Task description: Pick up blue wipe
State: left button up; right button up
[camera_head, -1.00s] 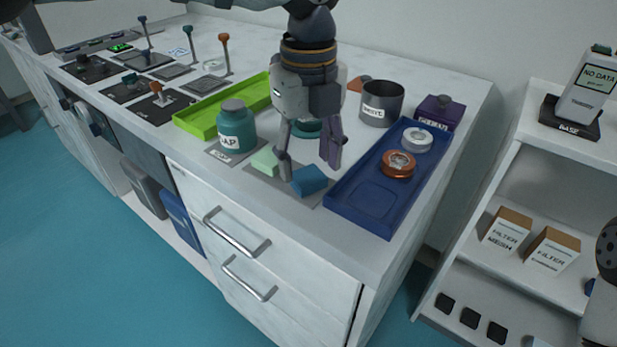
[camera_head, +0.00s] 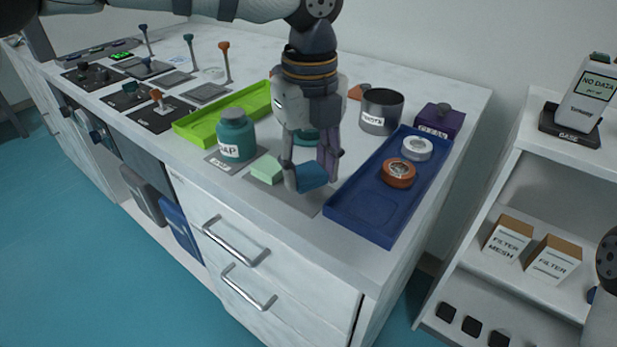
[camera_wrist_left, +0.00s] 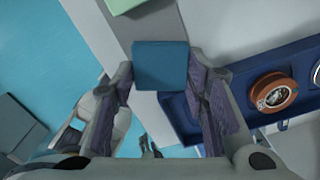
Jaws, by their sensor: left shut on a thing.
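The blue wipe (camera_head: 311,177) is a small blue block over the grey mat (camera_head: 291,198) near the front edge of the table. My left gripper (camera_head: 311,174) points down with its fingers on both sides of the wipe and is shut on it. In the left wrist view the wipe (camera_wrist_left: 161,65) sits between the two fingertips. I cannot tell for sure whether it is clear of the mat. A pale green wipe (camera_head: 267,169) lies on the mat to the left. The right gripper cannot be seen.
A blue tray (camera_head: 362,213) with an orange roll (camera_head: 398,173) and a white roll (camera_head: 417,148) lies close on the right. A teal jar (camera_head: 236,137) and a green tray (camera_head: 196,127) stand left. A grey cup (camera_head: 382,111) and a purple box (camera_head: 440,120) stand behind.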

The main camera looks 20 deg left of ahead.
pick_arm(q)
jog(key=s+r+p, duration=0.3)
jog(key=s+r, duration=0.7)
jog(key=s, duration=0.4)
jog(key=shift+a+r, duration=0.25)
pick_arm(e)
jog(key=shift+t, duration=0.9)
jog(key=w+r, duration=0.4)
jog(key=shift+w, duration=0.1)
pick_arm(q)
jog(key=shift+c, duration=1.4)
